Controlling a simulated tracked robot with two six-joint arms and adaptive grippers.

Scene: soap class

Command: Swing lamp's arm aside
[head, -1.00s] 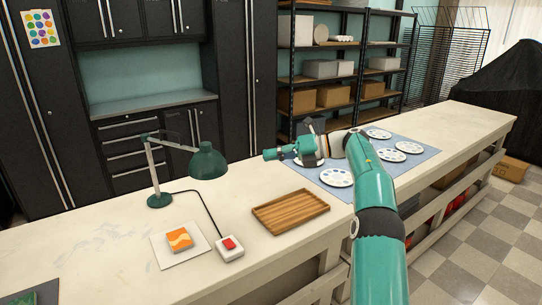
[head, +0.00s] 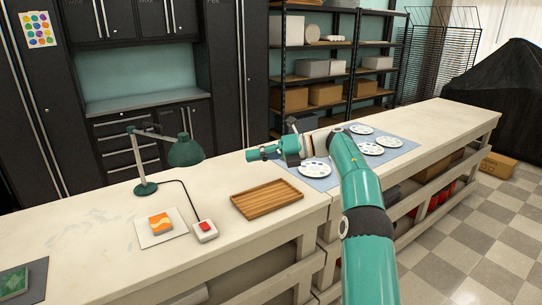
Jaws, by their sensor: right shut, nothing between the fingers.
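The green desk lamp (head: 145,186) stands on the pale bench at the left in the head view. Its jointed arm leans up from the round base, and its shade (head: 186,151) hangs to the right, behind and above an orange soap block (head: 160,223) on a white sheet. My right gripper (head: 250,155) is shut and empty, pointing left, to the right of the shade with a clear gap between them. My left gripper is not in view.
A red-button switch box (head: 205,230) is joined to the lamp by a dark cord. A wooden tray (head: 267,199) lies below my right gripper. A blue mat (head: 327,181) with several white palettes is at the right. A green item on a dark mat (head: 38,270) is at the lower left.

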